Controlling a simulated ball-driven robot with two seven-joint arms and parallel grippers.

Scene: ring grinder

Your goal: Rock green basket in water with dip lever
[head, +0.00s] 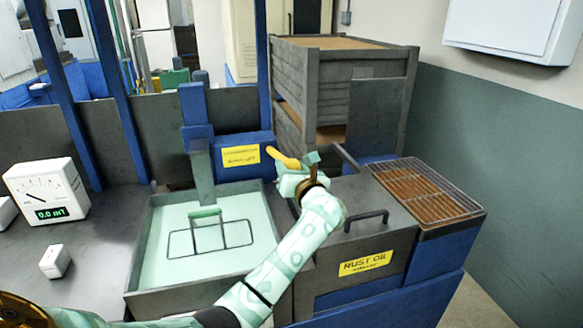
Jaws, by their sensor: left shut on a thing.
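The green basket (206,212) shows as a green handle bar and a thin dark wire frame in the tank of pale green liquid (162,255). Its lower part is hidden in the liquid. The dip lever (282,158) has a yellow-orange handle and sticks out at the right of the blue lift housing behind the tank. My left gripper (299,170) is shut on the dip lever near its right end, with my arm crossing the tank's right front corner. The gripper hides part of the lever. My right gripper is not in view.
A lidded box labelled rust oil (366,263) with a dark handle stands right of the tank. A brown drain grate (425,190) lies farther right. A meter reading 0.0 mT (47,190) and a small white block (55,261) sit on the left bench. Grey crates (340,75) stand behind.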

